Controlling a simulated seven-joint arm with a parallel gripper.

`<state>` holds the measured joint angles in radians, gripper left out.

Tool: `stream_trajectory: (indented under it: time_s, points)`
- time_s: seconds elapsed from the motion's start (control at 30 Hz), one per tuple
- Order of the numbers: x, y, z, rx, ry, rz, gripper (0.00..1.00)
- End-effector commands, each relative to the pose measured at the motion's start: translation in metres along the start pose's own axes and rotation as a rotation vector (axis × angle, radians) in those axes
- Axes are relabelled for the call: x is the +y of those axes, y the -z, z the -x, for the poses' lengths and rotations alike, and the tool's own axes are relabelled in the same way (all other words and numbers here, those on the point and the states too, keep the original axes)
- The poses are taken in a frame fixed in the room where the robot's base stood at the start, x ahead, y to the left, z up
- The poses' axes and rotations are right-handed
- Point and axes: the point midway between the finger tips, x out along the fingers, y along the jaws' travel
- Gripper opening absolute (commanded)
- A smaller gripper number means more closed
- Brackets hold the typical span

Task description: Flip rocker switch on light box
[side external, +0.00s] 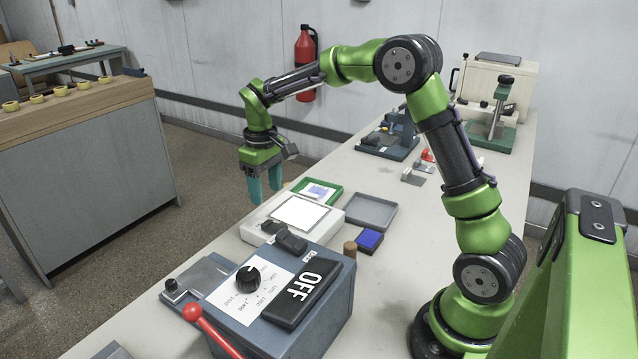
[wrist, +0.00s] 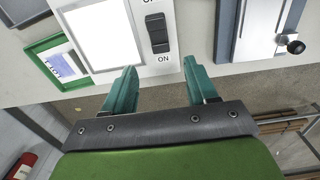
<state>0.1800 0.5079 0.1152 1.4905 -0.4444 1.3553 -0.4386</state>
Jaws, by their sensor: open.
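The light box is a low white box (side external: 255,232) on the bench with a bright white panel (side external: 300,212); the panel also shows in the wrist view (wrist: 98,35). Its black rocker switch (wrist: 157,32) sits beside the panel, with ON printed at the near end and a partly cut-off label at the far end. I cannot tell which end is pressed. In the side view the switch (side external: 272,227) is small and dark. My gripper (side external: 262,190) is open and empty above the bench's edge, fingers down. In the wrist view the switch lies just beyond the gap between the fingertips (wrist: 160,72).
A blue-grey box (side external: 325,318) with a knob and a large OFF plate stands in front of the light box, near a red-handled lever (side external: 215,330). A green tray (side external: 325,193), a grey tray (side external: 370,210) and a blue pad (side external: 369,240) lie close by.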

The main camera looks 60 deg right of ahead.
Motion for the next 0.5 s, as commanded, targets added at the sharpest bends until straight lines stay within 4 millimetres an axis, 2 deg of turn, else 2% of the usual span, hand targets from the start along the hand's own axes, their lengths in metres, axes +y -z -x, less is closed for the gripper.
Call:
stream_trajectory:
  time_s: [0.03, 0.2, 0.33, 0.5]
  points:
    - [0.000, -0.001, -0.012, -0.005, 0.001, -0.001, 0.57]
    - [0.000, -0.001, -0.049, -0.004, 0.001, -0.002, 0.57]
    - [0.000, -0.001, -0.070, -0.003, 0.001, -0.003, 0.57]
    - [0.000, -0.001, -0.087, -0.001, 0.001, -0.002, 0.57]
